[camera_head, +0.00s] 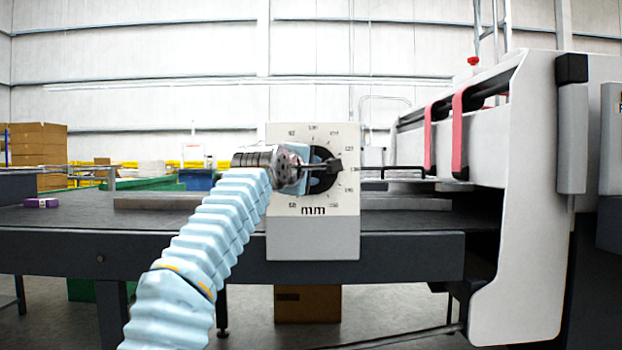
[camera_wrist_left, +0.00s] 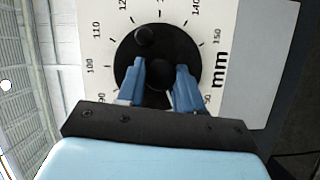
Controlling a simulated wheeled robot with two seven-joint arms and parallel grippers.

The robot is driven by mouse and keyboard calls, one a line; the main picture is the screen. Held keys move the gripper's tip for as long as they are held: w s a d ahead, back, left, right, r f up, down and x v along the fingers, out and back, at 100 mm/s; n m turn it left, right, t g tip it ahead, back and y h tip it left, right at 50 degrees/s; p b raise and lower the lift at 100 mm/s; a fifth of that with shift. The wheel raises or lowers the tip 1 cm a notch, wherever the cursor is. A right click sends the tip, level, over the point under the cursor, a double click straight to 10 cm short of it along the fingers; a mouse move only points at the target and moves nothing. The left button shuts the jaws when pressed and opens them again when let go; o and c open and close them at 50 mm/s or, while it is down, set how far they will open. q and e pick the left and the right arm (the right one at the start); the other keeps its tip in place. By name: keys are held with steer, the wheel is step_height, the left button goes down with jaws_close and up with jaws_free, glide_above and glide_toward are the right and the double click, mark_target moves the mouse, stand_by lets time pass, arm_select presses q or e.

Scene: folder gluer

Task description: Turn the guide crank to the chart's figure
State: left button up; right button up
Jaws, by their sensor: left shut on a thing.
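The guide crank (camera_head: 322,153) is a black round dial with a knob, on a pale box panel (camera_head: 283,245) with printed figures and "mm". In the left wrist view the crank (camera_wrist_left: 145,37) shows its round knob toward the upper edge, roughly between the 120 mark and the top of the ring. The exact reading is unclear. My left gripper (camera_head: 317,174) reaches the dial from the left. In the left wrist view its blue fingers (camera_wrist_left: 159,80) are shut on the crank's black middle part. The chart is not visible in either view. My right gripper is out of view.
A dark table (camera_head: 150,228) runs behind and beside the panel box. The white machine body (camera_head: 520,200) with red-pink arms (camera_head: 460,135) stands at right. A small purple box (camera_head: 41,203) lies at the table's left. Brown cartons (camera_head: 38,145) stand farther back.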

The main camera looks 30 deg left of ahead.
arm_select(q)
steer(key=shift+f+n, duration=0.15)
steer(key=shift+n, duration=0.25)
steer(key=o, duration=1)
steer(key=shift+o, duration=0.2)
steer(key=s+d+b, duration=0.2)
steer(key=s+b, duration=0.4)
steer(key=s, duration=0.7)
steer(key=shift+s+r, duration=0.2)
steer(key=shift+s, duration=0.05)
steer(key=shift+d, duration=0.1)
